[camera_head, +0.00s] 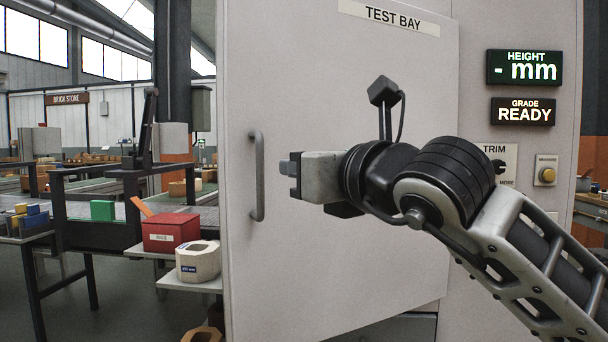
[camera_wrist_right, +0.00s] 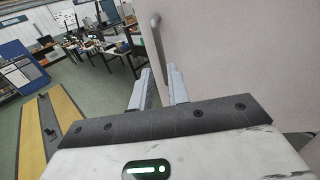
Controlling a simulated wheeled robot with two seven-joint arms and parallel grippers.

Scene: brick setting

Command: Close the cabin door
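The cabin door (camera_head: 340,90) is a large pale grey panel labelled TEST BAY. It stands ajar, angled out from the cabin front, with a vertical bar handle (camera_head: 258,178) near its left edge. My right gripper (camera_head: 288,168) is in front of the door, just right of the handle, with its fingers pointing left toward it. In the right wrist view the door (camera_wrist_right: 220,50) fills the right side. The handle (camera_wrist_right: 157,40) shows there just beyond the fingertips (camera_wrist_right: 160,78), which are apart with nothing between them. My left gripper is out of view.
A red box (camera_head: 171,232) and a white block (camera_head: 198,262) sit on small shelves left of the door. A conveyor table with a green brick (camera_head: 102,210) is further left. The cabin front (camera_head: 520,210) carries displays and a yellow button (camera_head: 547,175).

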